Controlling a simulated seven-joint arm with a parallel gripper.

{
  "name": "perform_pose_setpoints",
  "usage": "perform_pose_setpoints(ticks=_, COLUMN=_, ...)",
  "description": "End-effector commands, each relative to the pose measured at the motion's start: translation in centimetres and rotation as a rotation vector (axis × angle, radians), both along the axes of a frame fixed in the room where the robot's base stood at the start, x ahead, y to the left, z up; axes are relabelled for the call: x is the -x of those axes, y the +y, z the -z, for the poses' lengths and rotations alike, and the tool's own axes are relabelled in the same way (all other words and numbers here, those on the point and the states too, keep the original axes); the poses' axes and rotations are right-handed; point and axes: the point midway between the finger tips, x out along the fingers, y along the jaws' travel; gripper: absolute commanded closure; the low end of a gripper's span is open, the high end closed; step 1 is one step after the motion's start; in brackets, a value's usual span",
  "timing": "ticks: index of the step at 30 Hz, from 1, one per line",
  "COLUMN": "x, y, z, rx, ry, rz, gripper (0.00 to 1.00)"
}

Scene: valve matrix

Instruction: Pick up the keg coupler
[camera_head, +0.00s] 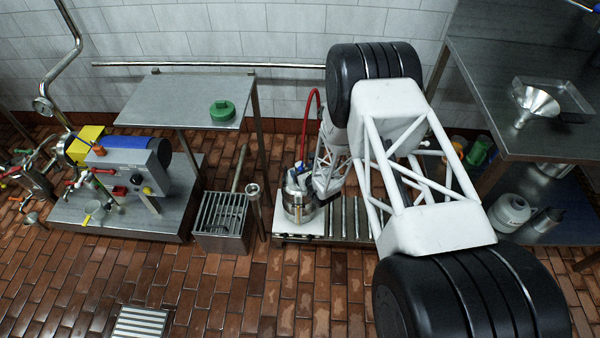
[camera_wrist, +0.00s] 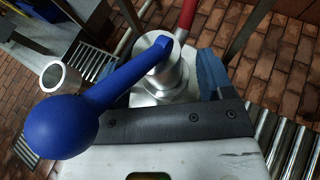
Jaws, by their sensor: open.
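The keg coupler shows in the wrist view as a silver metal body (camera_wrist: 160,75) with a long blue lever (camera_wrist: 125,80) ending in a large round blue knob. A red hose (camera_head: 312,95) rises above it in the head view. The coupler stands on top of a silver keg (camera_head: 298,207), but in the head view its body is largely hidden by my gripper. My gripper (camera_head: 300,174) is open, close above the coupler. Contact cannot be told.
The keg stands at the left end of a roller conveyor (camera_head: 345,215). A drain box (camera_head: 221,215) and an upright pipe (camera_head: 253,195) stand to its left. A shelf table (camera_head: 190,95) holds a green cap (camera_head: 222,112). A steel table (camera_head: 500,60) is at the right.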

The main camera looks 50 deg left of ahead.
Motion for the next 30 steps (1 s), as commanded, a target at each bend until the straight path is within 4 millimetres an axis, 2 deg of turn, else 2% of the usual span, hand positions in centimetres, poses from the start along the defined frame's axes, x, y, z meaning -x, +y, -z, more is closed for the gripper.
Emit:
perform_pose_setpoints(ticks=3, x=-0.2, y=1.1, z=0.4, rx=-0.001, ry=-0.001, rz=0.000, gripper=0.26)
perform_pose_setpoints(ticks=9, x=-0.4, y=1.9, z=0.8, rx=0.000, ry=0.000, rz=0.000, gripper=0.26)
perform_pose_setpoints(ticks=26, x=-0.5, y=2.0, z=0.8, rx=-0.001, ry=0.000, rz=0.000, gripper=0.26)
perform_pose_setpoints(ticks=27, x=-0.5, y=2.0, z=0.8, rx=-0.001, ry=0.000, rz=0.000, gripper=0.28)
perform_pose_setpoints(ticks=30, x=-0.5, y=2.0, z=0.8, rx=-0.001, ry=0.000, rz=0.000, gripper=0.43)
